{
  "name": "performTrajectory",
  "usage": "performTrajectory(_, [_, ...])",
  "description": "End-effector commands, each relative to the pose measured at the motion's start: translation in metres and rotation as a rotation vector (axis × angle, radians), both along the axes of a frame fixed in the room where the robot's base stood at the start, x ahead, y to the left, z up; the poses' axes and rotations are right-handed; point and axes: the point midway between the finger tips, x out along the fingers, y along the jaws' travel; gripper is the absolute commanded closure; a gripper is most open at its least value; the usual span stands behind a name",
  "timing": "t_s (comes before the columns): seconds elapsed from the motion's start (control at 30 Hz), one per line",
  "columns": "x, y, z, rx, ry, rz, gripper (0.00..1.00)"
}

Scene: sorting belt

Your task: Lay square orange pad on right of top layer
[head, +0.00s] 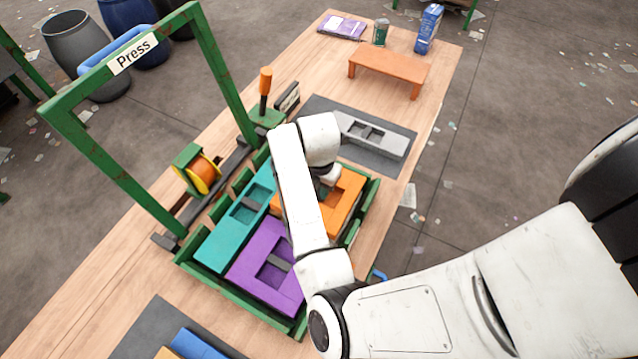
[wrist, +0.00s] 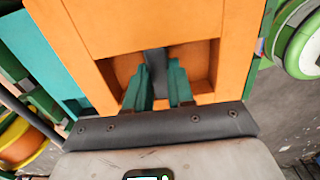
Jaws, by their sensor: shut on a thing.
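The square orange pad (head: 350,190) is at the far right end of the green press frame (head: 240,297), beside the teal pad (head: 222,232) and beyond the purple pad (head: 250,268). My gripper (wrist: 158,82) is shut on the grey bar across the orange pad's recess; the pad fills the upper wrist view (wrist: 165,25). In the head view my arm covers most of the gripper and part of the pad. I cannot tell whether the pad rests on the layer below or hangs just above it.
The green press arch (head: 110,160) and a yellow-orange spool (head: 203,173) stand left of the frame. An orange-handled lever (head: 265,85) stands behind. A grey mat (head: 325,110) with a grey pad (head: 385,140) lies at the back right. An orange stand (head: 390,68) is farther back.

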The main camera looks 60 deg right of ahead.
Motion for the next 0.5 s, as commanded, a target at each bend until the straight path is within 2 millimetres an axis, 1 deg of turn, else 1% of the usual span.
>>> performTrajectory(0.1, [-0.001,0.000,-0.015,0.000,0.002,0.003,1.00])
performTrajectory(0.2, [-0.001,0.000,-0.023,0.000,0.002,0.002,1.00])
performTrajectory(0.5, [0.000,0.000,-0.024,0.000,0.000,0.001,1.00])
